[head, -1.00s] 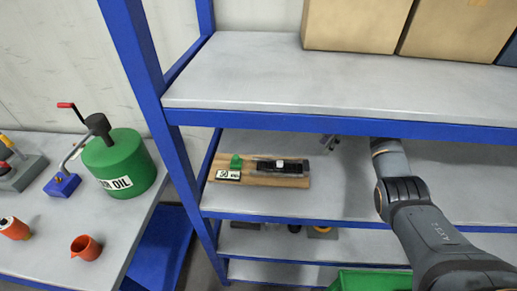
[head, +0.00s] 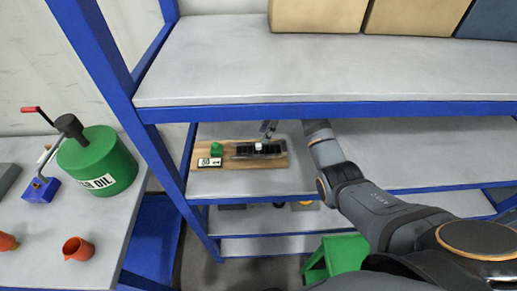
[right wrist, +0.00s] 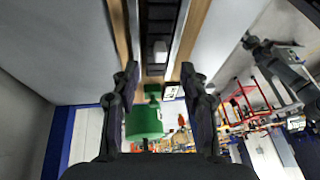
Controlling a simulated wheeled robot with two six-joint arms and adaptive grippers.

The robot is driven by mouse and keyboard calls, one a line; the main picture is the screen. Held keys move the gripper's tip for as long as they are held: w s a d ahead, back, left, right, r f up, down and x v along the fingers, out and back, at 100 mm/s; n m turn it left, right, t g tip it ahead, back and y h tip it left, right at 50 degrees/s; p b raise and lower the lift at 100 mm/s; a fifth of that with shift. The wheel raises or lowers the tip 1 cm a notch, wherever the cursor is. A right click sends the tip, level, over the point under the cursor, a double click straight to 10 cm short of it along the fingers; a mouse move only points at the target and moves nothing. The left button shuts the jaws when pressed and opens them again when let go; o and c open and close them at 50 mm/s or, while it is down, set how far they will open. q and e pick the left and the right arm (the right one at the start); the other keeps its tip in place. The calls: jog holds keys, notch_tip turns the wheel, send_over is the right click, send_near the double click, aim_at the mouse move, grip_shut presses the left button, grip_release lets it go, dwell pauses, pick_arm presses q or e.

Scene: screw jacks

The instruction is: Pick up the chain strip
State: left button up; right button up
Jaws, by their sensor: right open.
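The chain strip (head: 259,149) is a dark, segmented strip with a pale block on it. It lies on a wooden board (head: 234,163) on the middle shelf, under the upper shelf. In the right wrist view the chain strip (right wrist: 160,18) runs between two pale rails, ahead of the fingers. My right gripper (head: 268,128) reaches in under the upper shelf, just behind and above the strip in the head view. In the right wrist view its two fingers (right wrist: 159,76) are spread wide and empty, apart from the strip. My left gripper does not show in the head view.
The upper shelf (head: 210,75) with its blue front beam hangs over the board. A green block (head: 216,149) and a small label plate (head: 208,162) sit at the board's left end. A blue post (head: 113,88) stands left. The middle shelf is clear to the right.

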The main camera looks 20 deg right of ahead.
aim_at(259, 144)
jog(key=b+x, duration=0.2)
jog(key=x, duration=0.1)
jog(key=shift+d+f+b, duration=0.15)
jog(key=shift+b, duration=0.25)
jog(key=shift+a+f+p, duration=0.55)
jog(key=shift+f+p, duration=0.1)
jog(key=shift+p, duration=0.15)
jog(key=shift+f, duration=0.2)
jog(key=c, duration=0.4)
grip_shut()
